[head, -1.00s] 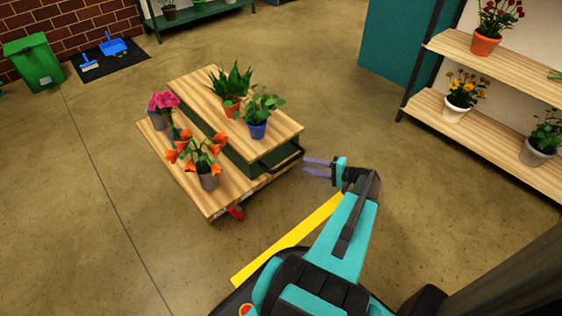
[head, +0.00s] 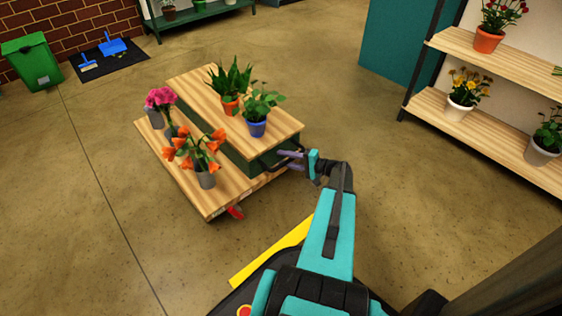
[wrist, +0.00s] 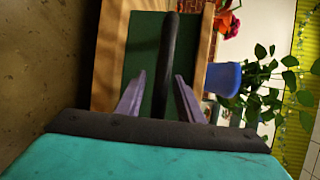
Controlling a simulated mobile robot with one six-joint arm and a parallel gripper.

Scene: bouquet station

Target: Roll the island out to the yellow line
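The island (head: 215,98) is a two-level wooden cart with a green body, standing on the floor beyond the yellow line. Its dark handle (wrist: 168,62) runs between my gripper's fingers in the wrist view. My gripper (head: 291,160) is at the island's near right end. The purple fingers stand apart on either side of the handle, with gaps visible, so my gripper (wrist: 160,98) is open around the bar. The yellow line (head: 272,252) lies on the floor in front of the island, partly hidden by my arm and base.
A plant in a blue pot (head: 257,127) and one in an orange pot (head: 229,105) stand on the island's top. Orange flowers (head: 195,150) and pink flowers (head: 159,98) stand on its lower level. Wooden shelves (head: 485,135) are at right.

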